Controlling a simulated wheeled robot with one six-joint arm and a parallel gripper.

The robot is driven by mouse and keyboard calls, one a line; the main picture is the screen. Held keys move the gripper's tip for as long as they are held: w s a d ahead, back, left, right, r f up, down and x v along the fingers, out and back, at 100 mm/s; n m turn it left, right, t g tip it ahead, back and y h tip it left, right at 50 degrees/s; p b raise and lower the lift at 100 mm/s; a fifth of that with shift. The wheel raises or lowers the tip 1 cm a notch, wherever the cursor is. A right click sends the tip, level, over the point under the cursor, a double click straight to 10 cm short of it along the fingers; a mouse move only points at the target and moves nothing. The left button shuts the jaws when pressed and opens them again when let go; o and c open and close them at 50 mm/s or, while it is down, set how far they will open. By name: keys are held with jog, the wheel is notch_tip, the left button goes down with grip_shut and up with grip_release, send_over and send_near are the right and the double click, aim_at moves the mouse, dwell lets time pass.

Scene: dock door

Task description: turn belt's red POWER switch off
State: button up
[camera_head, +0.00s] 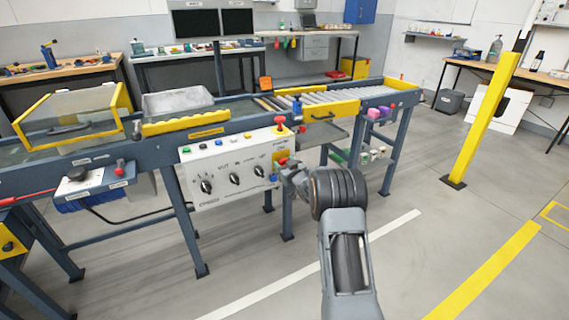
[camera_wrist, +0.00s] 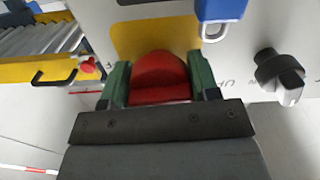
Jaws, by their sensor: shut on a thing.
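The white control panel (camera_head: 225,190) hangs on the front of the conveyor belt. Its red POWER switch (camera_wrist: 160,72) sits on a yellow plate (camera_wrist: 140,38) and fills the space between my fingers in the wrist view. My gripper (camera_wrist: 162,85) has green-lined fingers, one on each side of the switch, and is shut on it. In the head view, my gripper (camera_head: 281,165) reaches the right end of the panel and covers part of the switch. The switch's position and any markings are too hidden to read.
A blue padlock (camera_wrist: 220,18) hangs close beside the switch. A black knob (camera_wrist: 280,75) sits farther right in the wrist view. A red emergency button (camera_head: 280,122) stands above the panel. A yellow post (camera_head: 483,120) rises at right; the floor between is open.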

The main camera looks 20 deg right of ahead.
jog(key=shift+m, duration=0.6)
jog(key=o, duration=0.9)
jog(key=s+p, duration=0.1)
jog(key=s, duration=0.3)
jog(key=s+d+p, duration=0.1)
jog(key=s, duration=0.8)
jog(key=shift+s+d+p, duration=0.25)
jog(key=shift+s+p, duration=0.1)
jog(key=shift+p, duration=0.05)
jog(key=shift+r, duration=0.1)
